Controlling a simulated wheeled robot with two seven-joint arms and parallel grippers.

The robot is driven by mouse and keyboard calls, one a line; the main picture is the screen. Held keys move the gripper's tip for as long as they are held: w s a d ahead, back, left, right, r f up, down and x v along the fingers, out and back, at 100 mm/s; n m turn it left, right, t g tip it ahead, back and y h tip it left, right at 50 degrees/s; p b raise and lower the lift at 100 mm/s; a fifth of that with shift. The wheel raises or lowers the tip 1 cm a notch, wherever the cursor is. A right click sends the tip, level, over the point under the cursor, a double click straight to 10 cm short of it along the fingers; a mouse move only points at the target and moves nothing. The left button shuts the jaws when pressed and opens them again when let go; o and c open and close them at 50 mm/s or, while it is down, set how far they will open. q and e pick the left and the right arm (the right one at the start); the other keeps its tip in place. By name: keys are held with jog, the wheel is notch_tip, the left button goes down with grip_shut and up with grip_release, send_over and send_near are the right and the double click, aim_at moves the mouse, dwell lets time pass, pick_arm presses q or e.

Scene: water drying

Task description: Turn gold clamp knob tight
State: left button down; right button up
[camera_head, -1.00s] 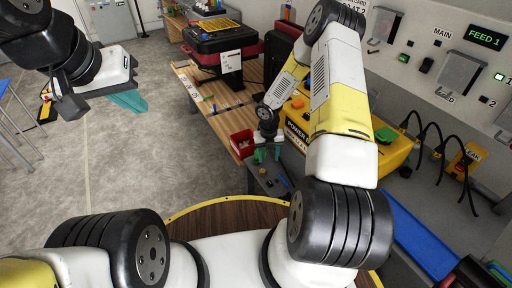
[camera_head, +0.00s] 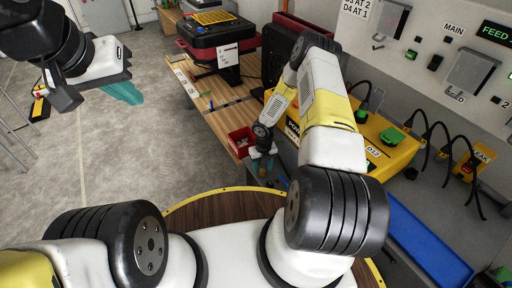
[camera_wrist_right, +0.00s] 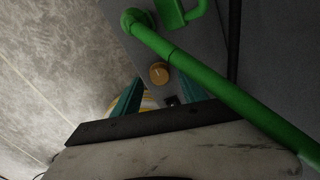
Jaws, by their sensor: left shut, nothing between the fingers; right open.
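The gold clamp knob (camera_wrist_right: 159,73) is a small round knob with a dark mark, on a grey surface in the right wrist view. My right gripper (camera_wrist_right: 160,88) is open, its teal fingers on either side of and just short of the knob; I cannot tell whether either touches it. In the head view my right gripper (camera_head: 262,164) is low over the grey bench end beside the red bin, and the knob cannot be made out there. My left gripper (camera_head: 126,93) is shut and empty, held over the floor at upper left.
A green pipe (camera_wrist_right: 200,75) runs diagonally close to the knob in the right wrist view. A red bin (camera_head: 241,141) stands on the wooden bench (camera_head: 210,105). A yellow power unit (camera_head: 385,150) and a blue tray (camera_head: 425,240) are to the right.

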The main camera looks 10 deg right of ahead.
jog(key=shift+f, duration=0.65)
grip_shut()
jog(key=shift+m, duration=0.3)
